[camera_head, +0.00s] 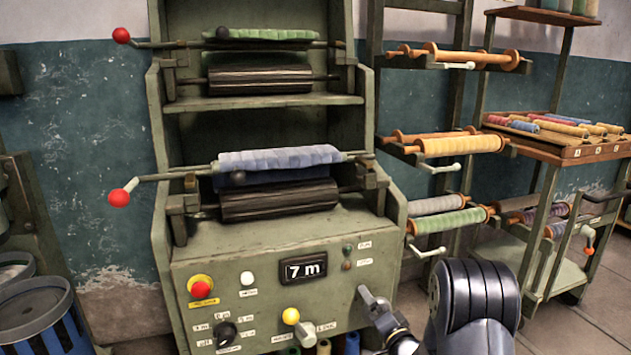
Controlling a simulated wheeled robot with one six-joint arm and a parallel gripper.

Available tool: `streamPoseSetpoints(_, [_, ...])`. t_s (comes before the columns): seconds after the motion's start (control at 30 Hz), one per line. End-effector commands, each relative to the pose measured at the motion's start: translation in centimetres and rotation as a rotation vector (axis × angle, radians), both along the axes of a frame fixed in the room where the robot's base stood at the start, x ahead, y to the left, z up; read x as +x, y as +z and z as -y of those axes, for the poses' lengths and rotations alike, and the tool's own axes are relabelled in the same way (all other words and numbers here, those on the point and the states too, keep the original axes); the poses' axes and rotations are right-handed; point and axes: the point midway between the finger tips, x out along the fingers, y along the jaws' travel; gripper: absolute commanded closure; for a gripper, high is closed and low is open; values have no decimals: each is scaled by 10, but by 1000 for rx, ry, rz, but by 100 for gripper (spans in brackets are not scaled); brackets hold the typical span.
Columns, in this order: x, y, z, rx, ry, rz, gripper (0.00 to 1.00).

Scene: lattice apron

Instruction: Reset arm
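My arm (474,300) reaches in at the bottom right, its thick black link bent in front of the machine. What looks like my gripper (378,308) is small and grey beside the lower right of the control panel. Its fingers are too small and overlapped to tell whether they are open or shut, or whether they touch the panel. No held object can be made out.
A spool rack (452,146) and trolley (567,146) stand right.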

Motion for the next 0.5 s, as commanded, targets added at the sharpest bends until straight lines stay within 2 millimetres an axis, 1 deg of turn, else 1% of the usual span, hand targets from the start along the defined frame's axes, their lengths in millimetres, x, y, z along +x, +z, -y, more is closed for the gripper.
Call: streamPoseSetpoints(0.5, [0, 1, -1, -394, 1, 127, 4])
